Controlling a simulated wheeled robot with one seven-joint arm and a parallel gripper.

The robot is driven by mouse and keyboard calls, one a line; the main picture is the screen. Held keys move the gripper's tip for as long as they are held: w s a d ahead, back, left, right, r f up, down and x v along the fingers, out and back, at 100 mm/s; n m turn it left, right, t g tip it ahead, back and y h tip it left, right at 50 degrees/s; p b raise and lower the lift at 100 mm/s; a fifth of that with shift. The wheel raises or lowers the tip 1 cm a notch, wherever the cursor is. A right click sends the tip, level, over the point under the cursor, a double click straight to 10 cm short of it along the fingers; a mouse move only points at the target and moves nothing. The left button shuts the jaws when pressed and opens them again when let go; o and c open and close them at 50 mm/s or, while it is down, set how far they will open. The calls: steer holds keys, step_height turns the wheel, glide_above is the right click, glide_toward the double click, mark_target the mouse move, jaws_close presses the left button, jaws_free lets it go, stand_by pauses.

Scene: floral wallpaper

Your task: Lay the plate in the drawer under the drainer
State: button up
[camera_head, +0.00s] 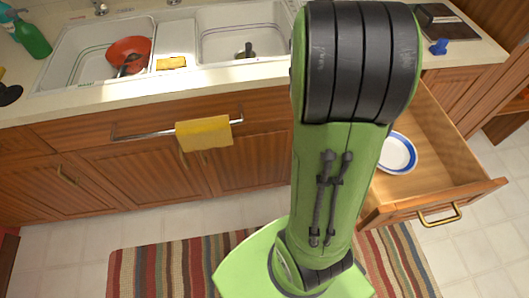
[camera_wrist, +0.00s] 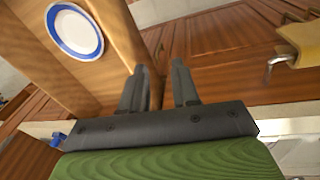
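A white plate with a blue rim (camera_head: 397,153) lies in the open wooden drawer (camera_head: 437,125), at right in the head view. My green arm hides part of the drawer and possibly the plate's left edge. In the wrist view the plate (camera_wrist: 75,31) lies flat on the drawer floor (camera_wrist: 120,45) at upper left. My gripper (camera_wrist: 160,80) is open, with two dark fingers apart and nothing between them. It is beside the plate and not touching it. The gripper is hidden behind my arm in the head view.
A double sink (camera_head: 90,52) holding a red bowl (camera_head: 128,50) is set in the counter. A yellow towel (camera_head: 204,133) hangs on a rail on the cabinet front. A striped rug (camera_head: 160,268) lies on the tiled floor. A dark board (camera_head: 447,25) and a blue object (camera_head: 439,47) are on the right counter.

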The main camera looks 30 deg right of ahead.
steer(key=s+a+r+n+t, duration=0.2)
steer(key=a, duration=0.5)
steer(key=s+a+r+n+t+y, duration=0.1)
steer(key=s+a+r+n+t, duration=0.1)
steer(key=a, duration=0.6)
steer(key=s+a+r+n+t+y, duration=0.1)
steer(key=s+a+r+n, duration=0.1)
steer(key=a, duration=0.5)
steer(key=shift+s+a+r+t, duration=0.15)
steer(key=shift+s+r+t, duration=0.35)
steer(key=shift+s, duration=0.5)
steer(key=shift+r, duration=0.1)
